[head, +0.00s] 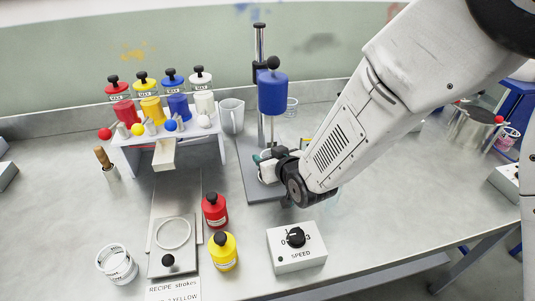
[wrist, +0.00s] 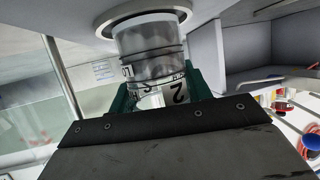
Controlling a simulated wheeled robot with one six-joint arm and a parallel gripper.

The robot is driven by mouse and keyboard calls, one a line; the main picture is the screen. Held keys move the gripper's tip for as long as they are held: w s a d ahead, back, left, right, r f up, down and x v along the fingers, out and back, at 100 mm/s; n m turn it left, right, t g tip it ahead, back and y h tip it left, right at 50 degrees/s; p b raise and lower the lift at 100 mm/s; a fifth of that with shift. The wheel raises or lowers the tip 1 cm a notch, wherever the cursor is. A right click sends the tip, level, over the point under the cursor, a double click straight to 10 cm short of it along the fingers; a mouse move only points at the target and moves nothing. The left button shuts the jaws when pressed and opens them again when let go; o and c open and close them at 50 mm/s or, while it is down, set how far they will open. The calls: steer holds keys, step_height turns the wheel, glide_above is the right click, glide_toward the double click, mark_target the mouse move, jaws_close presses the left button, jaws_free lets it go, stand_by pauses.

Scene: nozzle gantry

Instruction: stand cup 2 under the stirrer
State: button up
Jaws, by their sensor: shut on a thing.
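The stirrer (head: 272,92) has a blue motor head on a dark post, over a grey base plate (head: 254,182). My gripper (head: 268,163) is low over this plate, below the blue head. In the wrist view, its green fingers (wrist: 160,92) are shut on cup 2 (wrist: 150,45), a clear cup with a dark band and a "2" on its label. One end of the cup is at a pale round ring (wrist: 140,12); I cannot tell whether it touches. In the head view my gripper and arm hide most of the cup.
A white rack (head: 170,145) with several coloured dispensers and a grey mug (head: 231,115) stand left of the stirrer. Red (head: 214,210) and yellow (head: 223,251) bottles and a speed box (head: 296,247) are in front.

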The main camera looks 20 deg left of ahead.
steer(key=shift+f, duration=0.1)
steer(key=o, duration=1.1)
steer(key=shift+r, duration=0.2)
steer(key=v, duration=1.2)
steer(key=shift+f, duration=0.2)
